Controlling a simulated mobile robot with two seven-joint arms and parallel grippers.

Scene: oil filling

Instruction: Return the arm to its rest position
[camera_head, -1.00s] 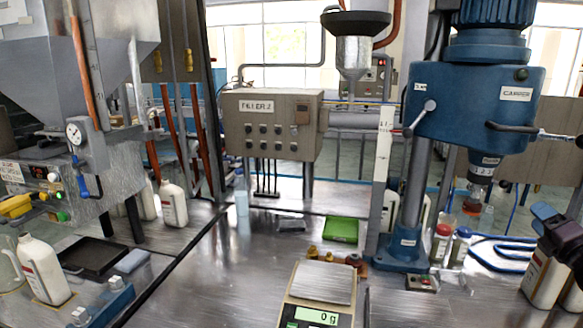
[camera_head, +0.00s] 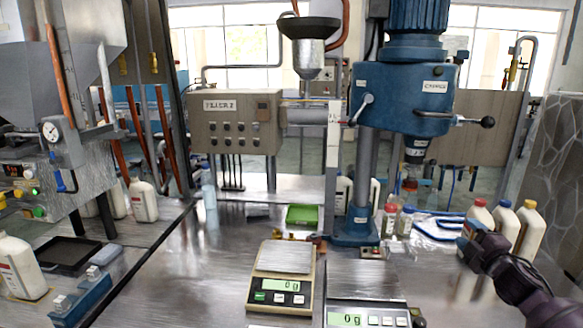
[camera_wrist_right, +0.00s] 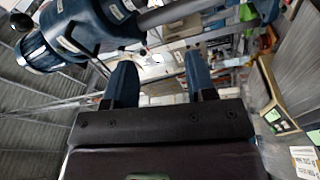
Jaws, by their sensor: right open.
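My right gripper (camera_head: 468,243) shows at the right of the head view, above the metal bench, with its dark arm coming in from the lower right. In the right wrist view its two blue fingers (camera_wrist_right: 160,82) stand apart with nothing between them. It is in front of the white bottles (camera_head: 528,229) with red, blue and yellow caps, and it hides part of the nearest ones. My left gripper is in neither view.
The blue capping machine (camera_head: 405,98) stands behind the bench's middle. Two scales (camera_head: 283,284) (camera_head: 366,318) reading 0 g sit at the front. A green tray (camera_head: 302,215) lies behind them. A filler hopper stands at the left, with a bottle (camera_head: 20,268) and a black tray (camera_head: 68,252) near it.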

